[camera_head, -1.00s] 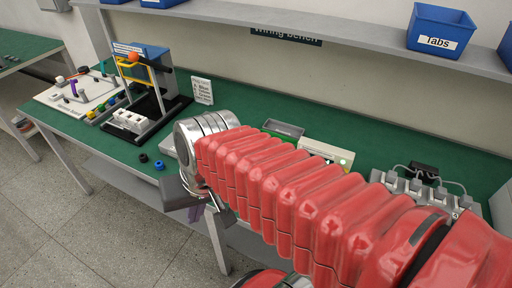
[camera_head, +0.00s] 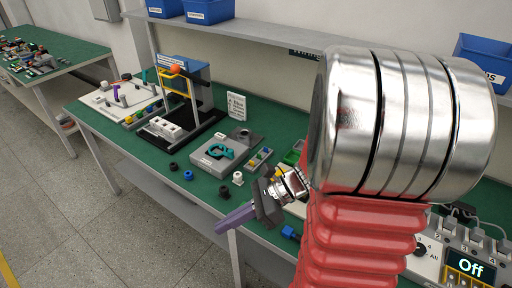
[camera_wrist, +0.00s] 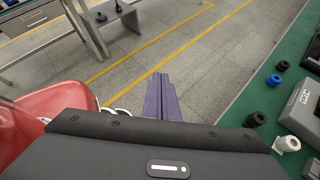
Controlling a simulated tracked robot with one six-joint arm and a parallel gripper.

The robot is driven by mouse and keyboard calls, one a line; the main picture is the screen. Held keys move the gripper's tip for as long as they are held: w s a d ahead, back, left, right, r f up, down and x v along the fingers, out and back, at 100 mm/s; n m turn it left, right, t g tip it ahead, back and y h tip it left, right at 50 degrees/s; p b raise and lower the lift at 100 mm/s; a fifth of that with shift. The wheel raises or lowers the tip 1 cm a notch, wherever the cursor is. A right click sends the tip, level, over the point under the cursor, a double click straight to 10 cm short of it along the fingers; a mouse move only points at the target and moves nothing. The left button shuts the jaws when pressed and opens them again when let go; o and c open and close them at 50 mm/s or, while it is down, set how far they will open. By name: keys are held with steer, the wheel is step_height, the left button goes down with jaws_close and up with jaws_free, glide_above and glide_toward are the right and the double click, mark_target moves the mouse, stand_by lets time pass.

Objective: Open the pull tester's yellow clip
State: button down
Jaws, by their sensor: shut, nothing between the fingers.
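What looks like the pull tester stands towards the back left of the green bench in the head view. It has a black base (camera_head: 158,138), a blue back panel (camera_head: 197,72), pale posts and an orange ball (camera_head: 175,70). A yellow bar-like frame (camera_head: 186,93), likely the clip, runs across its upper part; I cannot tell its exact state. My gripper (camera_head: 235,218) has purple fingers, pressed together and empty, over the bench's front edge, well apart from the tester and to its lower right. The fingers also show in the wrist view (camera_wrist: 160,97), above the floor.
A grey box with a teal part (camera_head: 220,151) sits between tester and gripper. Small black, blue (camera_head: 188,175) and white rings lie near the front edge. A shelf (camera_head: 240,30) overhangs the back. The aisle floor is clear.

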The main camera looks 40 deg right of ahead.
mark_target(278, 174)
steer(key=d+f+m+t+h, duration=0.2)
steer(key=d+m+t+h, duration=0.1)
steer(key=d+m, duration=0.5)
steer(key=d+f+m+t+h, duration=0.2)
steer(key=d+m+t, duration=0.4)
steer(key=d+m, duration=0.3)
steer(key=d+f+m+t+h, duration=0.3)
steer(key=d+m+t, duration=0.2)
steer(key=d+m, duration=0.3)
steer(key=shift+s+d+m+h, duration=0.3)
steer(key=shift+s+d+h, duration=0.1)
steer(key=shift+d, duration=0.15)
steer(key=shift+w+a+r, duration=0.1)
steer(key=shift+w, duration=0.5)
steer(key=shift+w+a+r, duration=0.1)
steer(key=shift+w, duration=0.45)
steer(key=w, duration=0.7)
steer(key=shift+w+a+r, duration=0.1)
steer(key=shift+a+r, duration=0.05)
steer(key=shift+a, duration=0.25)
steer(key=d, duration=0.1)
steer(key=w+d, duration=0.1)
steer(key=shift+w+d+r, duration=0.15)
steer(key=shift+d+r, duration=0.15)
steer(key=shift+r, duration=0.05)
steer(key=shift+w+d+r, duration=0.15)
steer(key=shift+w+d, duration=0.1)
steer(key=shift+d, duration=0.35)
